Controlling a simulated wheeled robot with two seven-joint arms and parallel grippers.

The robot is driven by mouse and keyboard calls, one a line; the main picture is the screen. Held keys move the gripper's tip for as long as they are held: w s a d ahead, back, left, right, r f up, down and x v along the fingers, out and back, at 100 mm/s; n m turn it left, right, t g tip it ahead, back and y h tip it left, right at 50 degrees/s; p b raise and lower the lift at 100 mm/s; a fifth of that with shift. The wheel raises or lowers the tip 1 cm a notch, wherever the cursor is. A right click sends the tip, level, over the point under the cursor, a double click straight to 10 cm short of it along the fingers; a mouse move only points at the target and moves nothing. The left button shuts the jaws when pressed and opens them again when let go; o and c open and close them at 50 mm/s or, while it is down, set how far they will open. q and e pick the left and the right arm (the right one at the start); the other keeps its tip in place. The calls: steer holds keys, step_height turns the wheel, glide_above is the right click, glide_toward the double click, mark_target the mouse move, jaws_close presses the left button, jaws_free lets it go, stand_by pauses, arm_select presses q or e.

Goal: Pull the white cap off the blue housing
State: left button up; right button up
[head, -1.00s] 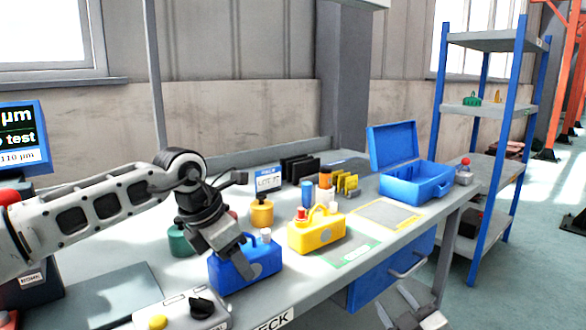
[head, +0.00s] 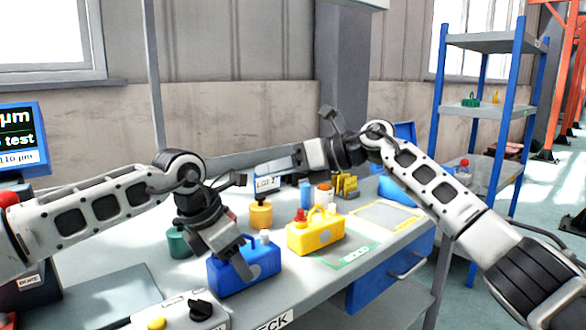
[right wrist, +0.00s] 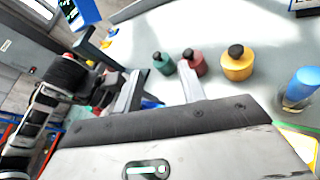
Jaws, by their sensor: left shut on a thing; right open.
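The blue housing (head: 245,275) stands on the bench toward the front. The white cap (head: 265,237) sits upright on its top, right of the gripper. My left gripper (head: 240,265) is shut on the blue housing, its fingers partly covering it. My right gripper (head: 280,164) is open and empty, held above the back of the bench, up and to the right of the cap. In the right wrist view its open fingers (right wrist: 158,88) show with a sliver of the blue housing (right wrist: 152,104) between them; the cap cannot be made out there.
A yellow housing (head: 315,235) with a red cap stands close to the right. A control box (head: 180,312) with a black knob lies in front. Green (head: 179,243) and yellow (head: 261,215) containers stand behind. The open blue case is partly hidden by my right arm.

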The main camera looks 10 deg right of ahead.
steer(key=d+r+n+h, duration=0.3)
steer(key=d+r+h, duration=0.2)
steer(key=d+r, duration=0.15)
steer(key=n+g+h, duration=0.3)
steer(key=g+h, duration=0.1)
glide_toward(265, 231)
steer(key=x, duration=0.8)
steer(key=shift+a+f, duration=0.1)
steer(key=shift+f, duration=0.3)
jaws_close()
